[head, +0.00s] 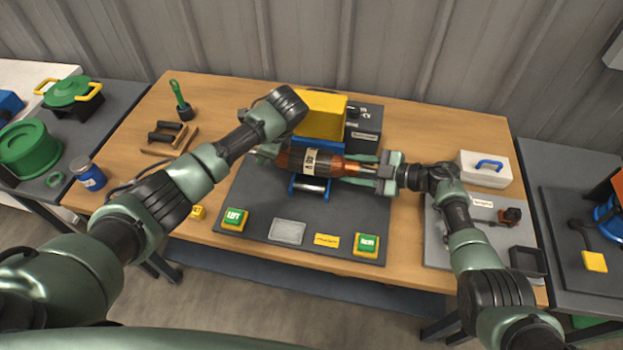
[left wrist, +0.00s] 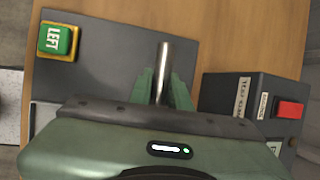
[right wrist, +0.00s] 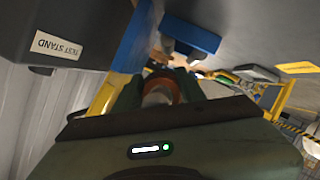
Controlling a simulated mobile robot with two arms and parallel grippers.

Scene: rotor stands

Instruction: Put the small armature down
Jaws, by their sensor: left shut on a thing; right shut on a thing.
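The armature (head: 311,160) is a brown and copper cylinder with a pale label. It lies roughly level between my two grippers, over the blue stand (head: 327,193) in the head view. My left gripper (head: 270,152) is shut on its left end; the left wrist view shows a silver shaft (left wrist: 163,62) between the fingers. My right gripper (head: 362,170) is shut on its right end; the right wrist view shows copper (right wrist: 158,90) between the fingers. A silver bar (head: 311,184) shows below the armature. I cannot tell whether the armature touches the stand.
A yellow box-like part (head: 322,112) and a dark test stand box (head: 364,130) stand behind. Green LEFT (head: 234,217) and right (head: 367,243) buttons sit at the dark mat's front. A white box (head: 484,168) and grey pad (head: 450,250) lie right.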

